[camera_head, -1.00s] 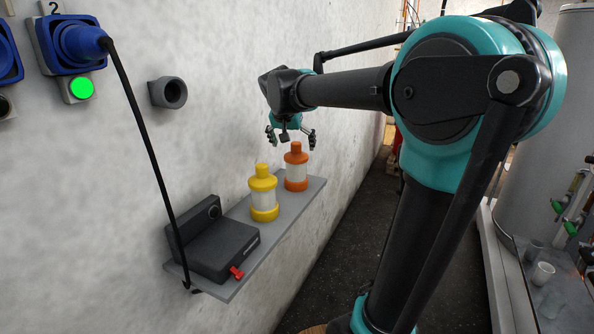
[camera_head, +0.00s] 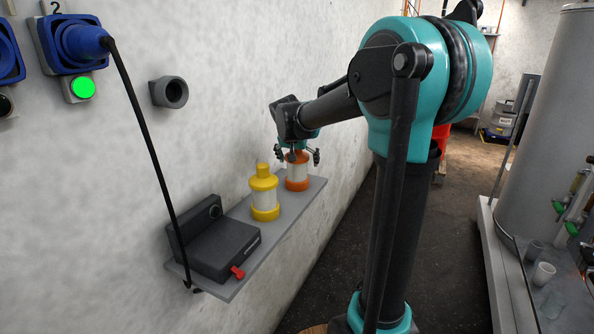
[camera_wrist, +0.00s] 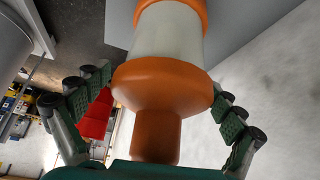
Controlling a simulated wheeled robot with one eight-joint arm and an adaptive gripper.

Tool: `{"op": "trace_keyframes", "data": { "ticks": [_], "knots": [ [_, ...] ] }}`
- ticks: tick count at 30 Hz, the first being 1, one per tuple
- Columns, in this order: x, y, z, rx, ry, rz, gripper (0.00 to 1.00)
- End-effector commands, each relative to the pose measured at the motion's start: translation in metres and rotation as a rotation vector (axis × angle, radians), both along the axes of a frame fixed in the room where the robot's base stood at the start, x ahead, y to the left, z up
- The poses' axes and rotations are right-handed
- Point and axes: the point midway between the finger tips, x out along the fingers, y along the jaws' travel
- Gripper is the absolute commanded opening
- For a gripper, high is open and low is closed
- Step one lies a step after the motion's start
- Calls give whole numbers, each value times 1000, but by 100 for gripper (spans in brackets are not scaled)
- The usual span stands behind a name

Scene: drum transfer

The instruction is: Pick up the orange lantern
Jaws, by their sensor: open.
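The orange lantern (camera_head: 297,172) stands upright at the far end of the grey wall shelf, with orange ends and a pale middle. My gripper (camera_head: 298,156) points down over its top, with open fingers on either side. In the wrist view the lantern's orange cap (camera_wrist: 163,88) lies between the spread fingers of my gripper (camera_wrist: 165,105). A gap shows on the left side; the right fingers are close to the cap, and I cannot tell if they touch. The lantern's top is partly hidden by my gripper in the head view.
A yellow lantern (camera_head: 264,195) stands on the shelf (camera_head: 282,222) nearer to me. A dark box (camera_head: 215,248) with a red switch sits at the shelf's near end, beside a hanging black cable (camera_head: 140,130). The wall (camera_head: 230,70) runs close along the shelf's left side.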

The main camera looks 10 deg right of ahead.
Motion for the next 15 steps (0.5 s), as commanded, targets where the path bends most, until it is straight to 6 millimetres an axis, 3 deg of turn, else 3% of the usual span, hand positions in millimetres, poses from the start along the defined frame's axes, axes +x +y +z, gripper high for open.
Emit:
{"op": "trace_keyframes", "data": {
  "ticks": [2, 15],
  "knots": [
    [0, 0, 0, 0, 0, 0, 94],
    [0, 0, 0, 0, 0, 0, 41]
  ]
}}
